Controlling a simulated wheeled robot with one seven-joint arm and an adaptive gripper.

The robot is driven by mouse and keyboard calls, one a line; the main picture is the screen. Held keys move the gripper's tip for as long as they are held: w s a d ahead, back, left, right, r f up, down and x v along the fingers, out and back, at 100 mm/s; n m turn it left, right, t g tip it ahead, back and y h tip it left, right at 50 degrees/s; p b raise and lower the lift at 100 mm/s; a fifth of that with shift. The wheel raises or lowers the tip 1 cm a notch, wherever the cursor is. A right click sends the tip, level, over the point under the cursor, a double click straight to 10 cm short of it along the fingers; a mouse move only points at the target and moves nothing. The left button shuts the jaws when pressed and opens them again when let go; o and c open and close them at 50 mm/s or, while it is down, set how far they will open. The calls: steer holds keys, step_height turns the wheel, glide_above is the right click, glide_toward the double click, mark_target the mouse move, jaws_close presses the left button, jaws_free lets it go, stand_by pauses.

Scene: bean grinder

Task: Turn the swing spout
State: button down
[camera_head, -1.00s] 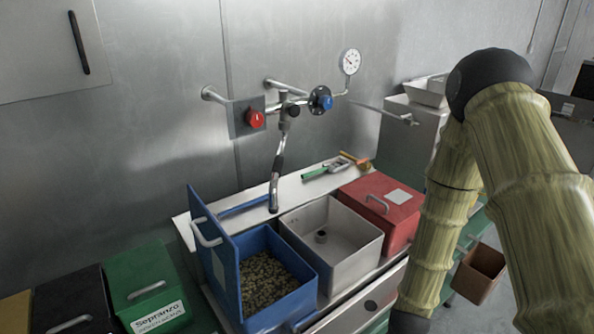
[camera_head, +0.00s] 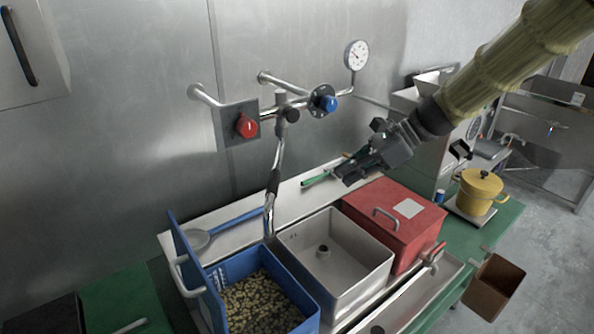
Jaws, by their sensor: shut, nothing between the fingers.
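The swing spout (camera_head: 273,185) hangs from the wall-mounted tap, a thin metal pipe with a dark sleeve partway down. Its lower end is near the back left corner of the white sink (camera_head: 357,247), by the blue bin (camera_head: 307,310).
The blue bin's raised lid (camera_head: 186,263) stands left of the spout. A blue ladle (camera_head: 228,227) lies on the ledge behind. A red lidded box (camera_head: 396,218) is right of the sink. A yellow pot (camera_head: 479,190) stands farther right.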

mark_target(275, 188)
steer(key=a+f+p, duration=0.3)
steer(key=a+p, duration=0.2)
steer(key=a, duration=0.6)
steer(key=shift+w+a+f, duration=0.3)
steer(key=shift+a+f, duration=0.1)
steer(key=shift+w+f, duration=0.1)
steer(key=shift+a, duration=0.15)
